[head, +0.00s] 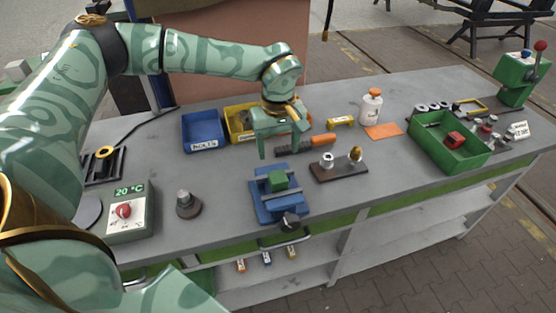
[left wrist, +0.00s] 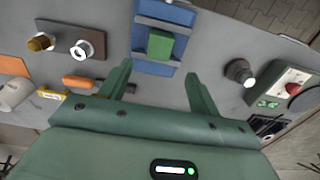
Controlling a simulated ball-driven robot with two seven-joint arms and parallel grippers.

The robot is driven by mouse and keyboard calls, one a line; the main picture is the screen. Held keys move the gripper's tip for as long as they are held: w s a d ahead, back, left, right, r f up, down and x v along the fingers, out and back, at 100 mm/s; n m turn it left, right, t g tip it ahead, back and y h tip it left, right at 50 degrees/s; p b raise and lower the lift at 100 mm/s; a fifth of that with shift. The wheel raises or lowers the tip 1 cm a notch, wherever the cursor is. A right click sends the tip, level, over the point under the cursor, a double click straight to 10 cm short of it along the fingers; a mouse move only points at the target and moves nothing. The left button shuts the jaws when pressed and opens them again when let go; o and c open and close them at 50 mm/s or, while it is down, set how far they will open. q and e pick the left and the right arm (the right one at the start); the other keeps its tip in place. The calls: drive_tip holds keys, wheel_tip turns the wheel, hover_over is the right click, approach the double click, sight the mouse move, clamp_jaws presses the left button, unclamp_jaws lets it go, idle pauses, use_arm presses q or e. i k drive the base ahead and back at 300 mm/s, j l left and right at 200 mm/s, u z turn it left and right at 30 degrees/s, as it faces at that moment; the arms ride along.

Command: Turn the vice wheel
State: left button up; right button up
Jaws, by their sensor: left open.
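The blue vice (head: 268,208) stands at the front edge of the bench with a green block (head: 279,181) in its jaws. The dark vice wheel (head: 290,222) is on the vice's front side. My left gripper (head: 281,150) is open and empty, above the bench just behind the vice. In the left wrist view my left gripper's two fingers (left wrist: 159,72) are apart, pointing toward the vice (left wrist: 140,61). The green block (left wrist: 160,43) shows there, but the wheel does not. My right gripper is not in view.
A dark block with two fittings (head: 338,171) lies right of the vice, and an orange-handled tool (head: 322,139) lies behind it. A dark-based knob (head: 187,204) and a temperature box (head: 130,220) stand left. Blue (head: 203,132) and yellow (head: 236,131) bins are behind.

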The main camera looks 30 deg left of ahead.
sight(290, 222)
drive_tip(key=u, duration=1.05)
